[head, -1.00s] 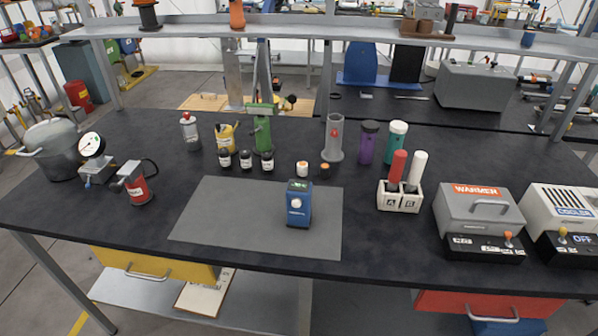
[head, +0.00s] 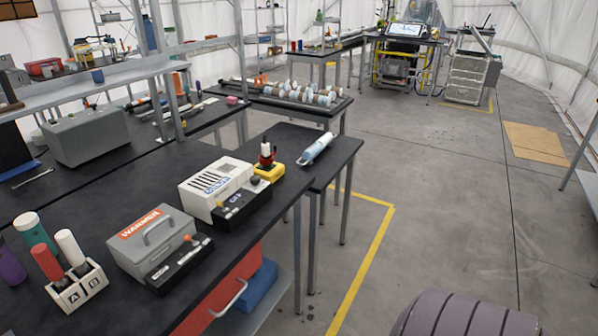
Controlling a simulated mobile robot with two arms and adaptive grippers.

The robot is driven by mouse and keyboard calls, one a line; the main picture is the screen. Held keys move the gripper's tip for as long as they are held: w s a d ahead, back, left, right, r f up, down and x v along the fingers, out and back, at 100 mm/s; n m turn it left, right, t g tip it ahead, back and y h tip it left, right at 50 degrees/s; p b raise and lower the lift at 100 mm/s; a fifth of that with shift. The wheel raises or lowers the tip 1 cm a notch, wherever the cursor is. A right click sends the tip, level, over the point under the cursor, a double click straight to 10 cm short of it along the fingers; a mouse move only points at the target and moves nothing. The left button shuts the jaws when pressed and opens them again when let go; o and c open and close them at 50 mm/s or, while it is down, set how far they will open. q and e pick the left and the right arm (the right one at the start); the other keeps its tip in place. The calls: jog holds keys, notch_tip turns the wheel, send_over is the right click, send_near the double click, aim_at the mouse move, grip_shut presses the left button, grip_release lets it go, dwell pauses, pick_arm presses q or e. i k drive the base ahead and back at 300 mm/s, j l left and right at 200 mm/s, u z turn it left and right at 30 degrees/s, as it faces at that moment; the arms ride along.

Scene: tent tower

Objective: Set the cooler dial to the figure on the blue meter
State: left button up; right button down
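The cooler (head: 207,187), a white box with dark vent slots and a blue label, stands near the right end of the black workbench. Its black control panel (head: 245,209) faces the front and has a small lit display and a small knob. The reading and the knob's setting are too small to make out. The blue meter is outside the current view. Neither of my grippers is in view.
The grey warmer (head: 152,240) with a handle stands left of the cooler. A yellow-based device (head: 268,172) is close behind the cooler, and a pale blue-and-white tool (head: 316,148) lies beyond. Open floor (head: 440,200) extends to the right.

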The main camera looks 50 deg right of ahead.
aim_at(255, 181)
jog(key=z, duration=1.2)
